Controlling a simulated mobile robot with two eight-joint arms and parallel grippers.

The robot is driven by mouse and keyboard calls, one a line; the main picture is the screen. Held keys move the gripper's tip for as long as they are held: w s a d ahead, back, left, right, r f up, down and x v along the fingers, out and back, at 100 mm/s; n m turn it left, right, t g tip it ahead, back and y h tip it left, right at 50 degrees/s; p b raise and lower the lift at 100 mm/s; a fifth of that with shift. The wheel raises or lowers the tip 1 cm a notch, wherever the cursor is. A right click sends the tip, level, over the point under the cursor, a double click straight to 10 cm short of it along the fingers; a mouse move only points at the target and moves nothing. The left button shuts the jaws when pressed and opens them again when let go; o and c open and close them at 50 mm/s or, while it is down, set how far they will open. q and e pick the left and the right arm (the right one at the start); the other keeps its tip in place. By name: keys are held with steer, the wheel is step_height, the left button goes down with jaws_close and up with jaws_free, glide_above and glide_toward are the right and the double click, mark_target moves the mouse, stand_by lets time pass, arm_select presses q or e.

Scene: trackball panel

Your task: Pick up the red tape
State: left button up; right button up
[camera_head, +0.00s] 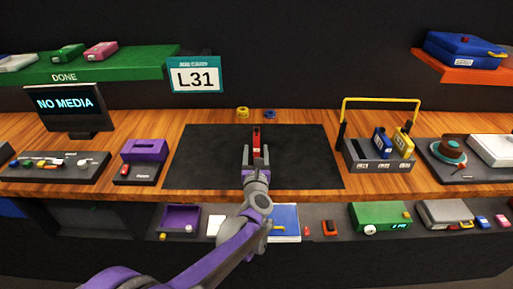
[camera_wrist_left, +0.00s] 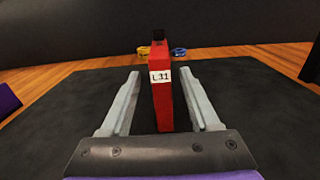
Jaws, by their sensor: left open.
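The red tape (camera_head: 256,136) stands upright on the dark mat (camera_head: 205,150) in the middle of the counter. In the left wrist view the red tape (camera_wrist_left: 162,100) is a tall narrow block with a white label reading L31 and a black top. My left gripper (camera_head: 256,160) is open. Its fingers (camera_wrist_left: 162,100) lie on either side of the tape, with a visible gap on both sides. The tape's lower end shows between the fingers. My right gripper is in neither view.
A yellow ring (camera_head: 242,112) and a blue ring (camera_head: 269,114) lie behind the mat. A rack (camera_head: 375,165) with a yellow handle holds blue and yellow tapes at the right. A purple box (camera_head: 145,150) stands at the left. The mat around the tape is clear.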

arm_select(q)
steer(key=w, duration=0.4)
steer(key=shift+w+d+r, duration=0.1)
steer(key=shift+w, duration=0.1)
jaws_close()
